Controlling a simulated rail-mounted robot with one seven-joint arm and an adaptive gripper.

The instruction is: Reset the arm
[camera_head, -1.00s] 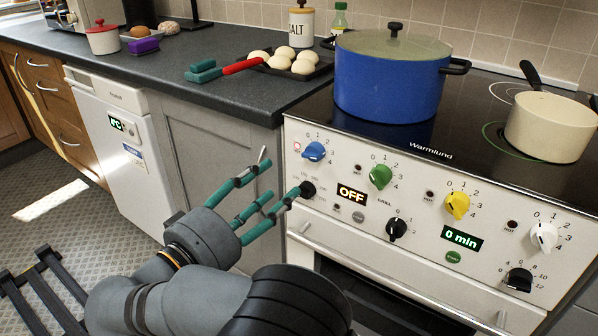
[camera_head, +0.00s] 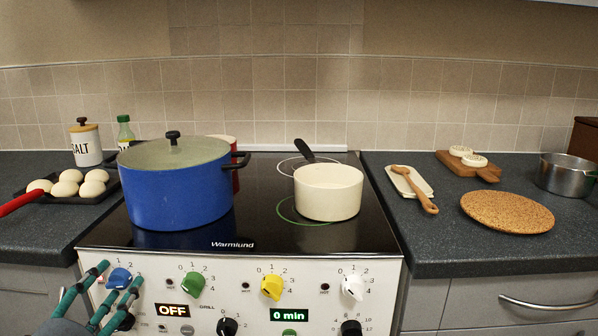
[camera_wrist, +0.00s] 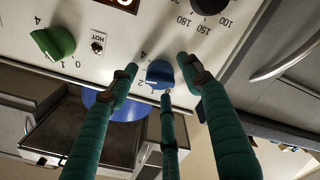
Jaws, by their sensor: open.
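My gripper (camera_head: 120,273) is at the lower left in the head view, in front of the stove panel. Its teal fingers are spread and hold nothing. In the wrist view, my gripper (camera_wrist: 158,63) has two fingertips either side of the blue knob (camera_wrist: 159,73), with a third finger below it in the picture. I cannot tell whether any finger touches the knob. The blue knob also shows in the head view (camera_head: 119,279), partly behind the fingers. Most of my arm is outside the head view.
A lidded blue pot (camera_head: 178,185) and a cream saucepan (camera_head: 328,192) stand on the black hob (camera_head: 262,215). Left is a tray of pale buns (camera_head: 68,188). Right are a wooden spoon (camera_head: 415,190), a cork mat (camera_head: 507,212) and a steel pot (camera_head: 565,176). The front right worktop is clear.

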